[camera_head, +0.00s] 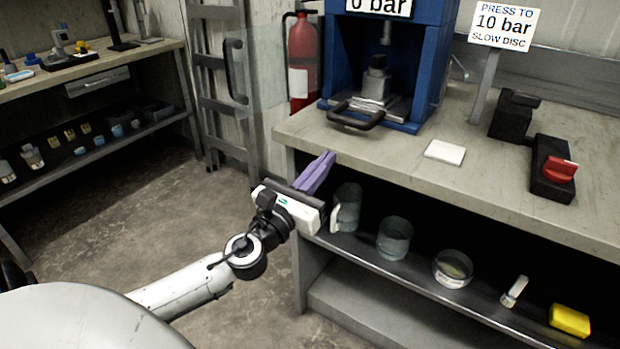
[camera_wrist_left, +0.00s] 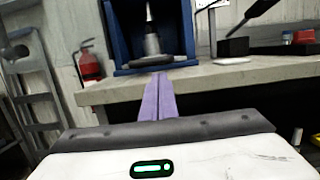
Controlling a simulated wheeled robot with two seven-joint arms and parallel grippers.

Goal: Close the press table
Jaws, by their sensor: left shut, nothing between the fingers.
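The blue press (camera_head: 433,65) stands at the back of the grey workbench (camera_head: 390,158). Its sliding table (camera_head: 392,107) carries a metal piece (camera_head: 376,82) and has a dark handle (camera_head: 356,118) that sticks out at the front, near the bench edge. The press frame also shows in the left wrist view (camera_wrist_left: 116,40), with the handle (camera_wrist_left: 160,62) in front. A clear door with a dark handle (camera_head: 236,70) stands open to the left of the press. My left gripper (camera_head: 328,156) has purple fingers, shut and empty, just off the bench's front edge, below and apart from the table's handle. My right gripper is not in view.
A white pad (camera_head: 445,152), a black block with a red knob (camera_head: 553,175) and a sign (camera_head: 503,25) are on the bench. Glassware (camera_head: 394,238) and a yellow sponge (camera_head: 570,320) sit on the shelf below. A fire extinguisher (camera_head: 302,62) hangs behind the clear door.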

